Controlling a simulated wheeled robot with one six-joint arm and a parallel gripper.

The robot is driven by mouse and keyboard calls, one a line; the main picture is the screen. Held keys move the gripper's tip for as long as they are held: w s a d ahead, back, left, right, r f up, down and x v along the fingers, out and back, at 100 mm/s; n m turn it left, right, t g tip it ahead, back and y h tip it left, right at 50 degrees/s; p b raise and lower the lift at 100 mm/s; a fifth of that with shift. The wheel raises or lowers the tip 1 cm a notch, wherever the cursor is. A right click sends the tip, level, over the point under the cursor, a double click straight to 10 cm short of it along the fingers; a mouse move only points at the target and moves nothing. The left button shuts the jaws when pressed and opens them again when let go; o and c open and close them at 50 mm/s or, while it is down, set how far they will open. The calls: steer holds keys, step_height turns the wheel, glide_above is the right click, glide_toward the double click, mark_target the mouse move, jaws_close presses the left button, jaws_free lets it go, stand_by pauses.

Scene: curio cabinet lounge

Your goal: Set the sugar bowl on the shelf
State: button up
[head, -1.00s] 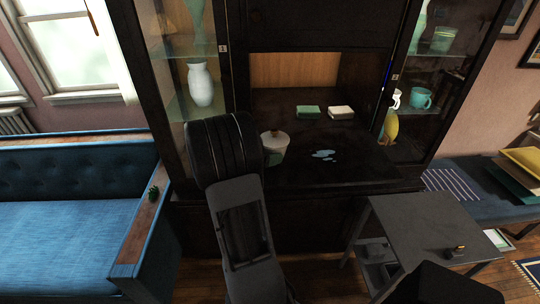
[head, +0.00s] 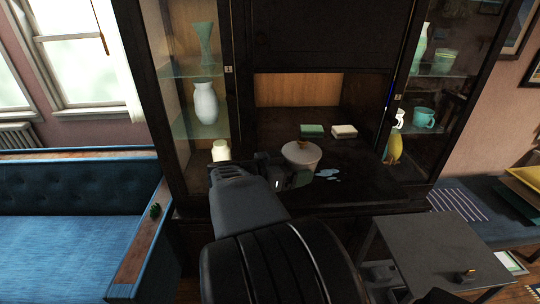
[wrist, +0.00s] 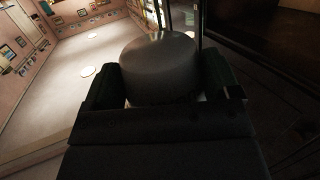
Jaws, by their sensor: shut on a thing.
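The sugar bowl (head: 301,160) is a pale round pot with a brown knob, in front of the cabinet's open middle bay in the head view. My gripper (head: 292,181) is shut on it from the near side. In the wrist view the bowl's rounded grey body (wrist: 160,70) sits between the two dark fingers of my gripper (wrist: 165,90). I cannot tell whether its base clears the counter. A glass shelf (head: 195,126) in the left cabinet bay holds a white vase. Another glass shelf (head: 425,132) is in the right bay.
A cream jar (head: 221,151) stands low in the left bay. A grey side table (head: 435,245) and blue sofa (head: 70,225) flank me.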

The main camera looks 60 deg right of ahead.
steer(key=shift+s+a+r, duration=0.2)
steer(key=shift+s+a, duration=0.05)
steer(key=shift+s, duration=0.05)
